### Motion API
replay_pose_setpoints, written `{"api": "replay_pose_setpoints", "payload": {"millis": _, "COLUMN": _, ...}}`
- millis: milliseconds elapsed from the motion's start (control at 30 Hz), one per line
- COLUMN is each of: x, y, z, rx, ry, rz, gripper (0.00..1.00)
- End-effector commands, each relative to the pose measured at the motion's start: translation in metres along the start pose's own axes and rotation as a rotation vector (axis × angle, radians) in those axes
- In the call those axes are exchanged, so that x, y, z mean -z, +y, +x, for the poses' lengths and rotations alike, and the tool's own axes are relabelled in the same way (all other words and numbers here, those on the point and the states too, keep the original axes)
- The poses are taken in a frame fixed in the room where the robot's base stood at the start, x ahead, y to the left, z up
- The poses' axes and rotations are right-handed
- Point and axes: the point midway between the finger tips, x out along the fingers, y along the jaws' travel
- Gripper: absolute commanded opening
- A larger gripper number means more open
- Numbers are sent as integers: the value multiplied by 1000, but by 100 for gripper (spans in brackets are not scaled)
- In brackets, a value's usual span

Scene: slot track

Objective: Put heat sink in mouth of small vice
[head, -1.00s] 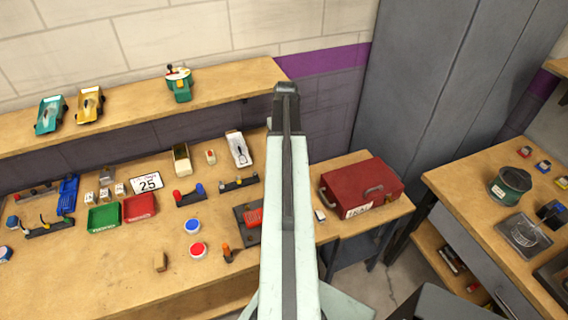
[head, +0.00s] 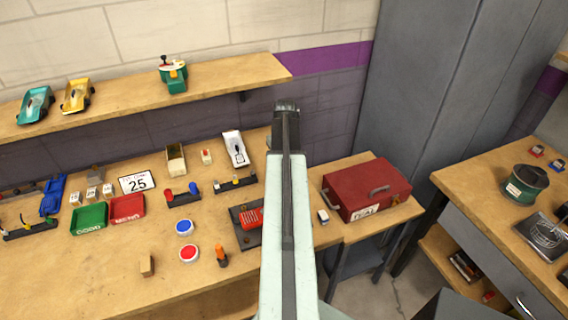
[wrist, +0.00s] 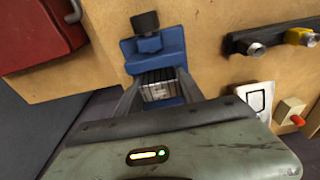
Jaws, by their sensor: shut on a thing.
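In the wrist view the small vice (wrist: 145,48) is blue with a dark knob at its far end, standing on the wooden bench. My gripper (wrist: 156,80) is shut on the heat sink (wrist: 157,91), a silver ribbed block between the two dark fingers. The heat sink lines up with the vice, with blue vice parts showing beyond it and on its near side. I cannot tell whether it is inside the mouth or just above it. In the head view my arm hides the gripper, heat sink and vice.
A red toolbox (head: 366,190) stands right of my arm, with a small white object (head: 323,216) beside it. Left of my arm are a red part on a dark plate (head: 247,238), an orange-topped piece (head: 222,257) and red (head: 189,254) and blue (head: 185,228) round pots.

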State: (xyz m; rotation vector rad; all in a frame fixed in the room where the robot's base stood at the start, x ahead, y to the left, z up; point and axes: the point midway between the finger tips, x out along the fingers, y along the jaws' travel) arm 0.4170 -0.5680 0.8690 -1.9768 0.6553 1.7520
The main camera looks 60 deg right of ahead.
Motion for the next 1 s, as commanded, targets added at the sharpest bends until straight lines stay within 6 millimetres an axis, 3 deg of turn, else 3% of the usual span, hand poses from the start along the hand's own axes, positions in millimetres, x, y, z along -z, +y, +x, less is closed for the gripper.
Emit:
{"api": "replay_pose_setpoints", "payload": {"millis": 300, "x": 0, "y": 0, "z": 3, "rx": 0, "ry": 0, "rz": -1, "gripper": 0}}
{"api": "replay_pose_setpoints", "payload": {"millis": 333, "x": 0, "y": -1, "z": 2, "rx": 0, "ry": 0, "rz": -1, "gripper": 51}}
{"api": "replay_pose_setpoints", "payload": {"millis": 400, "x": 0, "y": -1, "z": 1, "rx": 0, "ry": 0, "rz": -1, "gripper": 67}}
{"api": "replay_pose_setpoints", "payload": {"millis": 767, "x": 0, "y": -1, "z": -1, "rx": 0, "ry": 0, "rz": -2, "gripper": 67}}
{"api": "replay_pose_setpoints", "payload": {"millis": 1000, "x": 1, "y": -2, "z": -31, "rx": 0, "ry": 0, "rz": -2, "gripper": 67}}
